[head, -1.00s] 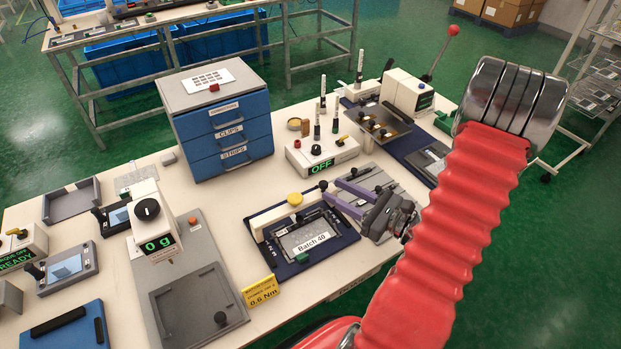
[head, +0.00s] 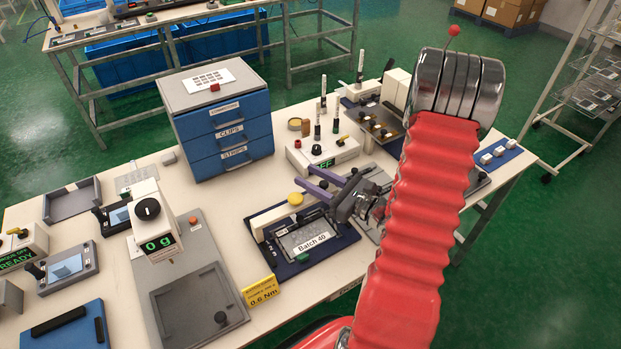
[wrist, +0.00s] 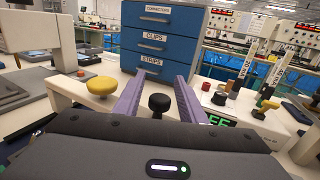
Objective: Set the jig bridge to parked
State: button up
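The jig bridge is a cream bar (head: 268,217) lying across the far side of a dark blue jig (head: 345,240) that holds a plate marked "Batch 40" (head: 312,243). A yellow knob (head: 295,199) stands on the bar. In the wrist view the yellow knob (wrist: 103,85) is just left of my left finger. My gripper (head: 311,180) is open, its purple fingers above the bar's right part. In the wrist view, a black knob (wrist: 160,103) shows between the fingers (wrist: 158,82), apart from both. The bar's right end is hidden by my gripper in the head view.
A control box (head: 318,158) with a green display stands just behind the fingers. A blue drawer unit (head: 222,125) is behind left. A scale (head: 190,280) and a yellow "0.6 Nm" sign (head: 261,291) stand left of the jig. Another fixture (head: 375,125) stands behind right.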

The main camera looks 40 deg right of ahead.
grip_shut()
dwell(0.5)
